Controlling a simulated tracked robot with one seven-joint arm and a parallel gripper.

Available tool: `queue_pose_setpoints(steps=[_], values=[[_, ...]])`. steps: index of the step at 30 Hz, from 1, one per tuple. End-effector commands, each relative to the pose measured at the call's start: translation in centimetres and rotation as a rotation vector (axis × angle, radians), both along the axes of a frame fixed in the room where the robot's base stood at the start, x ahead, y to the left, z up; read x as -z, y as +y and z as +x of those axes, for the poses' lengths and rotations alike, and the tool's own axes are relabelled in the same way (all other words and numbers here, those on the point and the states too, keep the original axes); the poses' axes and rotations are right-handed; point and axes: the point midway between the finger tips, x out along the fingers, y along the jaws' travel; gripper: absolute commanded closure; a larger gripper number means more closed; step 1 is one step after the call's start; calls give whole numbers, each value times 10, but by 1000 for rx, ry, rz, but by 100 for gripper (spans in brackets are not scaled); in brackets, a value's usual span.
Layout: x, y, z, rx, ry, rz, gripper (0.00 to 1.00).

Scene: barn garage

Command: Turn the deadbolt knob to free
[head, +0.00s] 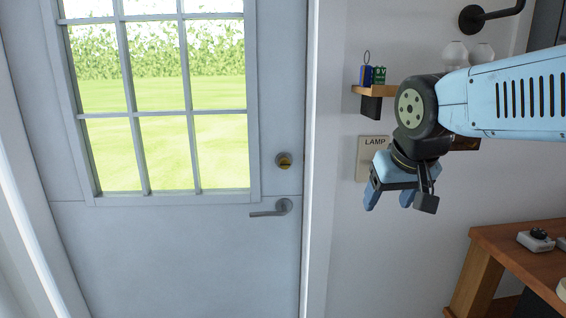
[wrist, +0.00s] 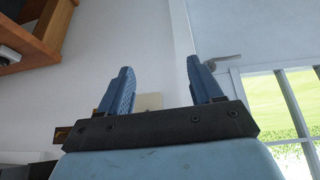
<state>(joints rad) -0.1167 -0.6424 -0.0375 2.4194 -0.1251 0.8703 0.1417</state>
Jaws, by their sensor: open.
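The deadbolt knob (head: 285,162) is a small brassy piece on a round plate on the grey door (head: 170,250), above the lever handle (head: 270,210). Which way the knob is turned is too small to tell. My gripper (head: 389,200) hangs to the right of the door, in front of the white wall, fingers pointing down, open and empty. It is well apart from the knob. In the wrist view my gripper (wrist: 160,82) shows two spread blue fingers with nothing between them. The lever handle (wrist: 224,60) shows beyond the right finger; the knob cannot be made out there.
A LAMP plate (head: 366,165) is on the wall behind my gripper. A small wooden shelf (head: 366,91) with little boxes is above it. A wooden bench (head: 510,243) stands at the lower right. The space before the door looks clear.

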Motion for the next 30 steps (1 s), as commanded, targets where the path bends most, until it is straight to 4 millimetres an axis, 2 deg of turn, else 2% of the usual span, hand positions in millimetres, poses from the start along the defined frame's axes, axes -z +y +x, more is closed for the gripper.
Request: queue_pose_setpoints(steps=[1,5,11,17,21,25,30], values=[[-4,3,15,-4,0,-10,35],[-15,11,52,2,-19,-36,35],[-28,33,111,5,-61,-79,35],[-37,72,168,-3,-122,-116,35],[-41,106,206,-14,-173,-139,35],[-43,138,233,-27,-219,-153,35],[-44,169,254,-41,-264,-163,35]])
